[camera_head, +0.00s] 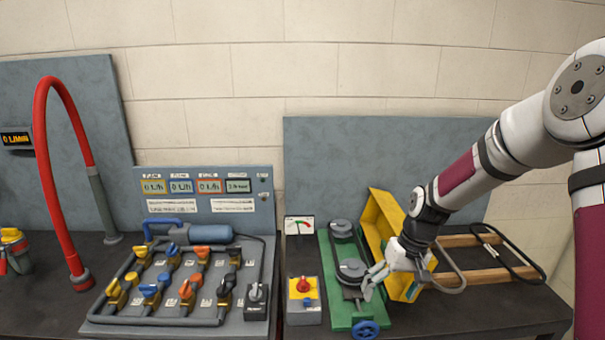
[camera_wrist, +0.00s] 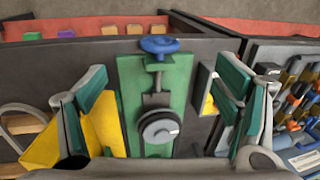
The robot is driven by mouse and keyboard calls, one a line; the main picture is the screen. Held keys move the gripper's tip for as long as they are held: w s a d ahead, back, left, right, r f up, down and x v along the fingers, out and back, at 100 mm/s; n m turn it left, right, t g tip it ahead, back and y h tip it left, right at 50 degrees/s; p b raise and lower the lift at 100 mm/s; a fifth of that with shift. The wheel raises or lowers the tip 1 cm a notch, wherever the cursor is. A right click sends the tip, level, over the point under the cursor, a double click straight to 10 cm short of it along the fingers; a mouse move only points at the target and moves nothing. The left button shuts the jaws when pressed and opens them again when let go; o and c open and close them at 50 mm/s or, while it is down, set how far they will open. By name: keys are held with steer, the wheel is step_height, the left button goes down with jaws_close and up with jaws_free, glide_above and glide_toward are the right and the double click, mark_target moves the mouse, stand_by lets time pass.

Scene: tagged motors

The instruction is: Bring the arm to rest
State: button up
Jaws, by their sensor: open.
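My gripper (camera_head: 374,282) is at the end of my arm, low over the green machine base (camera_head: 376,317) on the right-hand bench. In the wrist view my gripper (camera_wrist: 160,82) has its two fingers wide apart with nothing between them. The green base (camera_wrist: 130,75) shows between the fingers, with a grey pulley (camera_wrist: 158,128) and a blue handwheel (camera_wrist: 159,45). A second pulley (camera_head: 342,229) sits farther back. A tilted yellow guard (camera_head: 380,213) stands beside the base, partly hidden by my gripper. I cannot tell if the fingers touch anything.
A switch box with a red knob (camera_head: 304,297) stands left of the base. A valve panel (camera_head: 100,328) with coloured handles and a red hose (camera_head: 43,150) are farther left. A wooden frame (camera_head: 480,275) lies at right. Grey boards and a wall close the back.

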steer(key=s+r+t+h, duration=0.15)
steer(key=s+r, duration=0.45)
steer(key=r, duration=0.6)
steer(key=s+a+r+t, duration=0.1)
steer(key=s+r+t, duration=0.1)
steer(key=s+r, duration=0.4)
steer(key=s+a+r+t, duration=0.2)
steer(key=s+r, duration=0.5)
steer(key=s, duration=0.7)
steer(key=shift+s+a+h, duration=0.15)
steer(key=shift+s+h, duration=0.2)
steer(key=shift+h, duration=0.1)
steer(key=shift+c, duration=0.3)
